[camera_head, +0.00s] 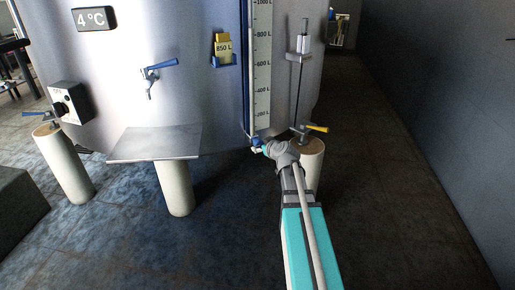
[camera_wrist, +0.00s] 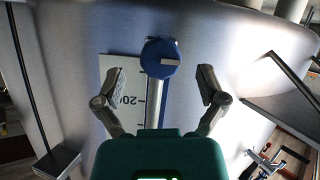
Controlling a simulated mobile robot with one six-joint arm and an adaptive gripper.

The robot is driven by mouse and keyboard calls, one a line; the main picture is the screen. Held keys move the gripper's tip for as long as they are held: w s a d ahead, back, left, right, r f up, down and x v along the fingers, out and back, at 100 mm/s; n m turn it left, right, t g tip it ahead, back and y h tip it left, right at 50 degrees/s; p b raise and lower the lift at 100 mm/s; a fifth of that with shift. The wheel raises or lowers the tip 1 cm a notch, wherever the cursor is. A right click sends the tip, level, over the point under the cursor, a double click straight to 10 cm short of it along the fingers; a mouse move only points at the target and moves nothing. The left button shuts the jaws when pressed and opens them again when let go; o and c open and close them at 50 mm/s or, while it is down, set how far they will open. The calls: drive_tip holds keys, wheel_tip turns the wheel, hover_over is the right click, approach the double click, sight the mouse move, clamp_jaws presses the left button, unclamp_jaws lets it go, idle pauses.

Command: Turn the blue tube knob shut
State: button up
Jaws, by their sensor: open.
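The blue tube knob (camera_wrist: 161,58) is a round blue cap with a pale bar mark on its face, at the foot of the level tube. In the wrist view it sits between and a little beyond the two fingertips of my gripper (camera_wrist: 162,78). The fingers are spread apart and neither appears to touch the knob. In the head view my gripper (camera_head: 260,147) is at the bottom of the level scale (camera_head: 261,70), and the knob (camera_head: 255,141) is partly hidden there.
A yellow-handled valve (camera_head: 316,128) is close to the right of my wrist. A blue-handled tap (camera_head: 159,69) and a metal shelf (camera_head: 155,144) are to the left. Pale tank legs (camera_head: 175,190) stand below. The floor at right is clear.

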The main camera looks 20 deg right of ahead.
sight(260, 144)
drive_tip(key=shift+b+x, duration=0.45)
drive_tip(key=shift+x, duration=1.3)
drive_tip(key=shift+a, duration=0.1)
drive_tip(key=c, duration=1.1)
